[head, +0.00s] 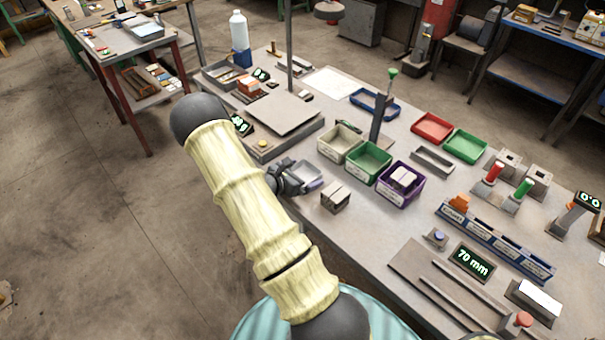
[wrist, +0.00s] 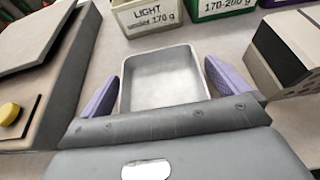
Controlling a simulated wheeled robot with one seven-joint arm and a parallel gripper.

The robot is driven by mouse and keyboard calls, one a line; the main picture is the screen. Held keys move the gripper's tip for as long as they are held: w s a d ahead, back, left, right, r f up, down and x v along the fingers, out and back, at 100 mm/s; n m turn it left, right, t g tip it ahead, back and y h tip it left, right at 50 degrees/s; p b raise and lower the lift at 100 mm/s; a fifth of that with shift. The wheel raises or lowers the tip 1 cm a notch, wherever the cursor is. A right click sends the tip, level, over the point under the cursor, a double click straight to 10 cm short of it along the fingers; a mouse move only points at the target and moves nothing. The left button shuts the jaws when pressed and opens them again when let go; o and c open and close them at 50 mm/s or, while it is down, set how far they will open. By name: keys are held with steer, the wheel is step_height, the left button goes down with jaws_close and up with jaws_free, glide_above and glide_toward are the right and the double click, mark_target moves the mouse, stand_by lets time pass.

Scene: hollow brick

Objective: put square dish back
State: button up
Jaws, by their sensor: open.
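The square dish (wrist: 160,78) is a shallow grey metal tray, empty, lying on the bench top. It also shows in the head view (head: 307,169), partly hidden by my gripper. My gripper (head: 301,178) is open at the dish's near side. In the wrist view its two purple fingers stand left and right of the dish, with small gaps that look clear on both sides. The dish's near edge is hidden behind the gripper body.
A hollow brick (head: 335,197) stands just right of my gripper. A scale with a flat plate (head: 285,114) is to the left. White (head: 339,143), green (head: 369,161) and purple (head: 400,183) bins stand behind. The purple bin holds a brick.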

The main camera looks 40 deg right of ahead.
steer(key=shift+r, duration=0.15)
steer(key=shift+a, duration=0.15)
steer(key=b+v, duration=0.1)
steer(key=v, duration=1)
steer(key=shift+a+r, duration=0.25)
steer(key=shift+a, duration=0.05)
steer(key=shift+s, duration=0.15)
steer(key=s+a+r+m+g+y, duration=0.3)
steer(key=s+a+m+y, duration=0.4)
steer(key=s+m, duration=0.2)
steer(key=s+a+r+m+t+y, duration=0.2)
steer(key=a+r+m+t+y, duration=0.2)
steer(key=a, duration=0.7)
step_height(320, 180, up, 4)
steer(key=m+y, duration=0.2)
steer(key=m, duration=0.3)
steer(key=shift+s+m+t+y, duration=0.3)
steer(key=shift+m, duration=0.1)
